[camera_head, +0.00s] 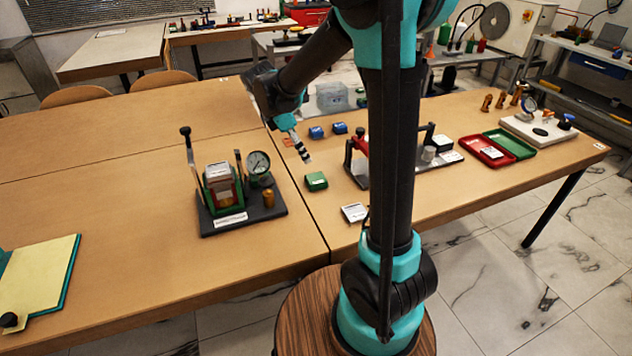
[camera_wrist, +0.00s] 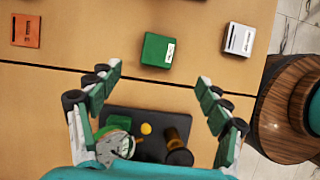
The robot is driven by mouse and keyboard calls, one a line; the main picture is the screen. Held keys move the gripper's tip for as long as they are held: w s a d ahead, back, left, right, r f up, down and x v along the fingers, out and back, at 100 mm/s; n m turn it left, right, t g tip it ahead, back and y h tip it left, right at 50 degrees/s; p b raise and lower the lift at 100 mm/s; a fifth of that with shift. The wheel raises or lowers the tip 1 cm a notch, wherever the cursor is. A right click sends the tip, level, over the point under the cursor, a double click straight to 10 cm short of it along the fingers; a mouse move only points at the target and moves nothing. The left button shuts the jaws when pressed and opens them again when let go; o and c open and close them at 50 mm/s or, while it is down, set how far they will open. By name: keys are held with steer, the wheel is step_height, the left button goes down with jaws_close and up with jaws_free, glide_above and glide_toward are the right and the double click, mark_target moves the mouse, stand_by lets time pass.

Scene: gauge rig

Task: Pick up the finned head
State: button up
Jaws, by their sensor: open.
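I cannot tell for sure which piece is the finned head. A pale grey block with dark slots (camera_head: 354,212) lies near the table's front edge; it shows at the upper right in the wrist view (camera_wrist: 240,39). A green block (camera_head: 316,181) lies farther back, also in the wrist view (camera_wrist: 157,50). A green holder with a grey-topped block (camera_head: 220,182) stands on the dark gauge stand (camera_head: 240,214), beside a round gauge (camera_head: 258,163). My gripper (camera_wrist: 159,78) is open and empty, its fingers spread above the stand's edge and the table seam.
A clamp rig with a red part (camera_head: 361,141) stands to the right. Red and green trays (camera_head: 510,143) lie farther right. The left table is mostly clear, with a yellow pad (camera_head: 38,277).

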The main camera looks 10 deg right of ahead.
glide_above(316, 178)
steer(key=a, duration=0.2)
step_height(316, 178, down, 7)
steer(key=shift+s, duration=0.1)
steer(key=shift+a+x, duration=0.15)
steer(key=shift+x, duration=1.15)
steer(key=shift+a+x, duration=0.1)
steer(key=shift+x, duration=1.2)
steer(key=shift+f, duration=0.1)
steer(key=c, duration=1.4)
